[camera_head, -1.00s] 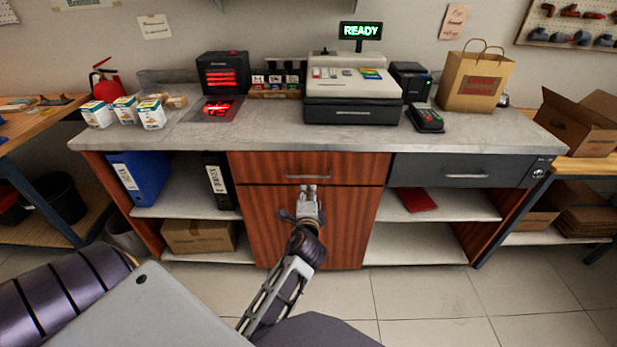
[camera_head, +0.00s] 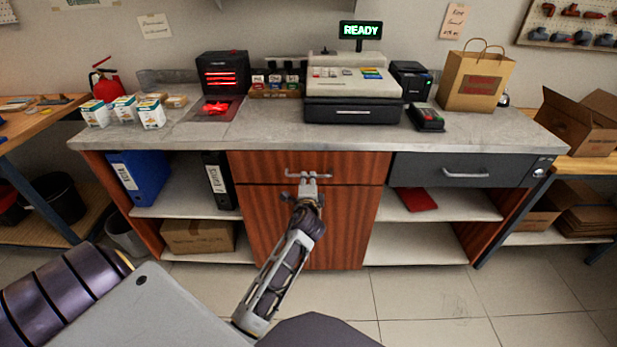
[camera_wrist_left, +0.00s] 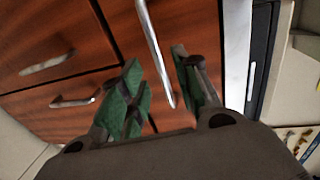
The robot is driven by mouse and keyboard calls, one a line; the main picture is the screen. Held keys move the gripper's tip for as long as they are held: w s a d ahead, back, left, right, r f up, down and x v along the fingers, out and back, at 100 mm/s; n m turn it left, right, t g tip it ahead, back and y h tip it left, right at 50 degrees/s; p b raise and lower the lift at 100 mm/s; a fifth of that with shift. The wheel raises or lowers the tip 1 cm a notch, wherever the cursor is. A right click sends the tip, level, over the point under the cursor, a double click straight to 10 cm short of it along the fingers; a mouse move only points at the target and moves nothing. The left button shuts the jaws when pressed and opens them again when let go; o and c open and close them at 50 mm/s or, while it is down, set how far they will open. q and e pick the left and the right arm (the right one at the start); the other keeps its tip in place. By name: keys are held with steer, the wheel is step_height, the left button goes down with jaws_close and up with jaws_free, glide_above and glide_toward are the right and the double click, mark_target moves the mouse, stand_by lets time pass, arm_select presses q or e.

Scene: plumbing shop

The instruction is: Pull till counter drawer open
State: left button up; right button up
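The counter (camera_head: 240,133) has a reddish wooden drawer (camera_head: 255,166) in its middle. The drawer's front looks flush with the counter, and its metal bar handle (camera_head: 308,175) runs across it. My left gripper (camera_head: 308,182) is at this handle, in front of the drawer. In the left wrist view the bar handle (camera_wrist_left: 152,48) lies in the gap between the two green-padded fingers of the left gripper (camera_wrist_left: 160,88). The fingers stand apart, and I see no firm grip on the bar. My right gripper is out of view.
A wooden door (camera_head: 345,230) is below the drawer. A dark grey drawer (camera_head: 420,171) with a lock is to the right. Open shelves hold a blue binder (camera_head: 140,178) and a cardboard box (camera_head: 198,236). A cash register (camera_head: 352,98) stands on top.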

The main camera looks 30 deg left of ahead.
mark_target(308, 175)
arm_select(q)
steer(key=x, duration=0.5)
steer(key=shift+w, duration=0.15)
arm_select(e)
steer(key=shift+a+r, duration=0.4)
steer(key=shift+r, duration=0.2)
arm_select(q)
steer(key=shift+c, duration=0.4)
jaws_close()
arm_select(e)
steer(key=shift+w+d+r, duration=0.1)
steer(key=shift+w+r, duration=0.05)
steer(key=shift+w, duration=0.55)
